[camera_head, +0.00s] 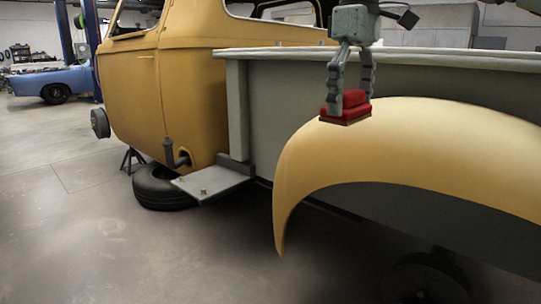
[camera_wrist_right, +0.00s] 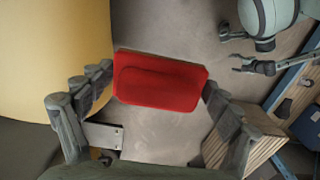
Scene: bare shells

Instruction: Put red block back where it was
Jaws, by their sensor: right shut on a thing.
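The red block (camera_head: 347,108) is held between the fingertips of my right gripper (camera_head: 350,98) in the head view. It has a raised upper part and a wider, darker lower edge. In the right wrist view the red block (camera_wrist_right: 160,80) spans the gap between the two fingers, which press on its opposite ends. In the head view it overlaps the top of the yellow fender; I cannot tell whether it touches anything below. A grey gripper, apparently my left gripper (camera_wrist_right: 234,48), shows at the upper right of the wrist view, its fingers apart and empty.
A yellow truck cab (camera_head: 160,90) stands behind on the left, with a grey truck bed (camera_head: 285,110) and a curved yellow fender (camera_head: 420,140). A loose tyre (camera_head: 160,188) lies below. A wooden thing (camera_wrist_right: 252,140) is at the wrist view's lower right. Floor at left is open.

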